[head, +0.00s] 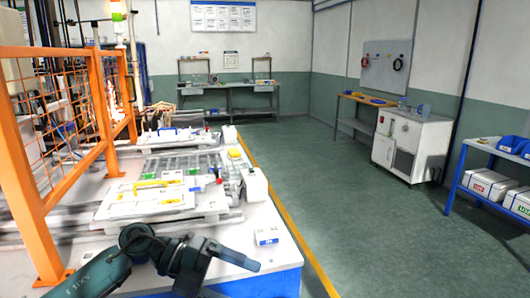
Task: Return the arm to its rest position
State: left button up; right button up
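My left arm comes in from the bottom left, a dark teal link with a dark grey wrist. Its gripper (240,258) points right, over the front of the white workbench (278,274). I see it from the side with the fingers overlapping, so I cannot tell whether it is open or shut. No object shows clearly in it. My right arm and gripper are not in view.
A small white box (268,238) lies on the bench just beyond the gripper. White fixtures with a yellow handle (150,184) stand behind the arm. An orange mesh fence (60,130) rises at left. Green floor (380,230) right of the bench is clear.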

pick_arm(q)
jog(key=s+d+n+t+h, duration=0.1)
jog(key=d+n+t+h, duration=0.3)
jog(key=n+h, duration=0.15)
jog(key=s+a+f+n+t+y, duration=0.3)
jog(key=a+f+n+t+y, duration=0.35)
jog(key=f+n, duration=0.45)
jog(key=s+a+f+n+t+y, duration=0.2)
jog(key=a+f+n+t+y, duration=0.55)
jog(key=n, duration=0.65)
jog(key=s+f+n+g+y, duration=0.2)
jog(key=s+f+g, duration=0.4)
jog(key=s+f, duration=0.4)
jog(key=shift+s+a+f+n, duration=0.15)
jog(key=shift+s+f+n, duration=0.15)
jog(key=shift+s+n, duration=0.3)
jog(key=shift+y, duration=0.35)
jog(key=shift+c, duration=0.2)
